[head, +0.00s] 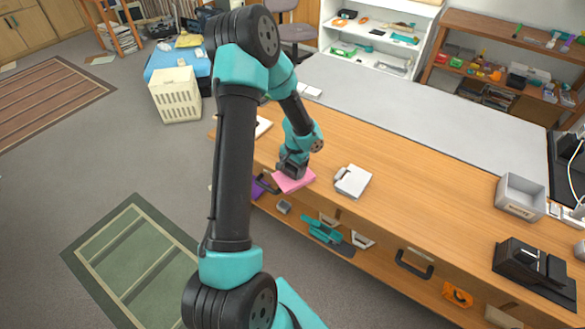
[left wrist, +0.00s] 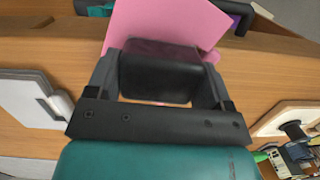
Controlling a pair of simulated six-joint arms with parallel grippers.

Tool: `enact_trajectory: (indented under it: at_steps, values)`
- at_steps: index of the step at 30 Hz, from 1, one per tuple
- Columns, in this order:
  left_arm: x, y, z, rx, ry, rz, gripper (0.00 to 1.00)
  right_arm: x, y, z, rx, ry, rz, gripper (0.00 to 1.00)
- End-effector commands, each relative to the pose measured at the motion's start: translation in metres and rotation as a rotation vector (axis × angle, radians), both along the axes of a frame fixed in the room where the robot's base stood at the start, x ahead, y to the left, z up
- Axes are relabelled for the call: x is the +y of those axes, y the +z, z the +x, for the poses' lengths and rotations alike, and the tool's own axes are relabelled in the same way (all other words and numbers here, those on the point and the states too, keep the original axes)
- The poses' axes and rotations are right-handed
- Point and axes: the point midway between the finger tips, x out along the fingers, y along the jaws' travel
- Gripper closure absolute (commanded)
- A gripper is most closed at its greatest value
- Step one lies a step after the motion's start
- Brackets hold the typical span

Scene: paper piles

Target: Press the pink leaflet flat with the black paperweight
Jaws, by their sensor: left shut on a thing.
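The pink leaflet (head: 297,184) lies near the front edge of the wooden desk, and its front corner sticks out toward the edge. In the left wrist view the leaflet (left wrist: 165,20) shows as a flat pink sheet beyond the fingers. My left gripper (head: 291,168) is over the leaflet, pointing down. It is shut on the black paperweight (left wrist: 155,80), which sits between the two fingers and covers part of the leaflet. I cannot tell whether the paperweight's underside touches the leaflet. My right gripper is in neither view.
A white pile (head: 354,181) with a white block on it lies right of the leaflet. A grey box (head: 520,196) and a black device (head: 535,270) stand farther right. Below the desk's front edge are a teal item (head: 322,231) and drawer handles. The desk between is clear.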

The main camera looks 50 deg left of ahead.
Motion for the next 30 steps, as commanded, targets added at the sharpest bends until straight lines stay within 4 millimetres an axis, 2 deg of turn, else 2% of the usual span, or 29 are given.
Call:
enact_trajectory:
  at_steps: [17, 30]
  values:
    - [-0.001, -0.001, -0.001, 0.003, 0.000, -0.002, 0.48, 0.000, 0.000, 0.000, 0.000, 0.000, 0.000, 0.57]
    - [0.000, 0.024, 0.000, 0.000, -0.001, 0.000, 0.48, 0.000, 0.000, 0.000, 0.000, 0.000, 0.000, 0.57]
